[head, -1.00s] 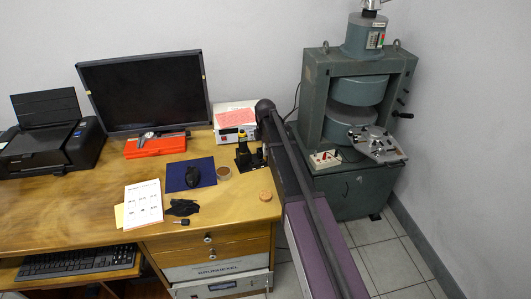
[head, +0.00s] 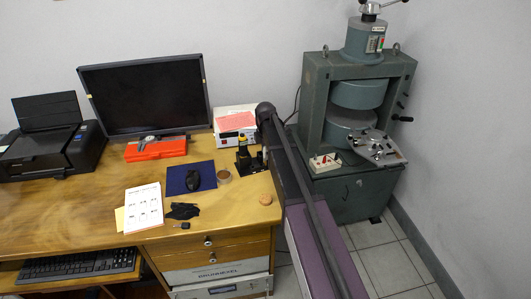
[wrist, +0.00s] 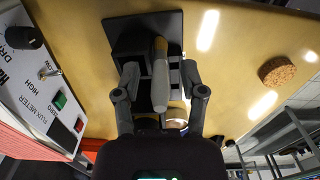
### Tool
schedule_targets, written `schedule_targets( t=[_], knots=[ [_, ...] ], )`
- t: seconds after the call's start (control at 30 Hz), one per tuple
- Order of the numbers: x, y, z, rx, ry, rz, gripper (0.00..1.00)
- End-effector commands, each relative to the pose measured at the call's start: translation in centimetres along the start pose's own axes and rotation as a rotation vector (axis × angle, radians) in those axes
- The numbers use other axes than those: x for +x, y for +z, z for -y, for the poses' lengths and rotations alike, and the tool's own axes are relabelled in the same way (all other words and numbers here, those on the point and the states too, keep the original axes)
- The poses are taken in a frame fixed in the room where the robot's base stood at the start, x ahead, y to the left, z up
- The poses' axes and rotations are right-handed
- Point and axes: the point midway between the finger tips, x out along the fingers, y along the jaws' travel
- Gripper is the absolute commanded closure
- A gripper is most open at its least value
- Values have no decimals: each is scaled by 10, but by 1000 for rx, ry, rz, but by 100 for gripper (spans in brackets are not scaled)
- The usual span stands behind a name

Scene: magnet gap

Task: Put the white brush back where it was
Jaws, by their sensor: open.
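A brush-like piece (wrist: 160,84) with a pale grey-white body and a tan end shows in the wrist view, at a black stand (wrist: 118,30). I take it to be the white brush. My gripper (wrist: 160,72) is open, with one finger on each side of the piece and a visible gap on both sides. The wrist view does not show clearly how the piece sits in the stand. In the head view the black stand (head: 245,161) is near the desk's right end, and my arm hides much of the gripper area.
A cork disc (head: 265,199) and a round tin (head: 224,177) lie near the stand. A flux meter box (wrist: 38,85) is at the left in the wrist view. A monitor (head: 145,95) stands behind, and a large green magnet (head: 352,120) is to the right.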

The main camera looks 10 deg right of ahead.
Motion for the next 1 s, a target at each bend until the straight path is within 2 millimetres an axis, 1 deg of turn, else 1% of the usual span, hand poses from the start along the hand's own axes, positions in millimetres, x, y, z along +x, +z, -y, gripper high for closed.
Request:
schedule_targets(
  t=[0.03,0.27,1.0],
  knots=[
    [-5,0,0,0,0,0,46],
    [-22,0,0,0,0,0,46],
    [-84,0,0,-1,-1,-2,46]
  ],
)
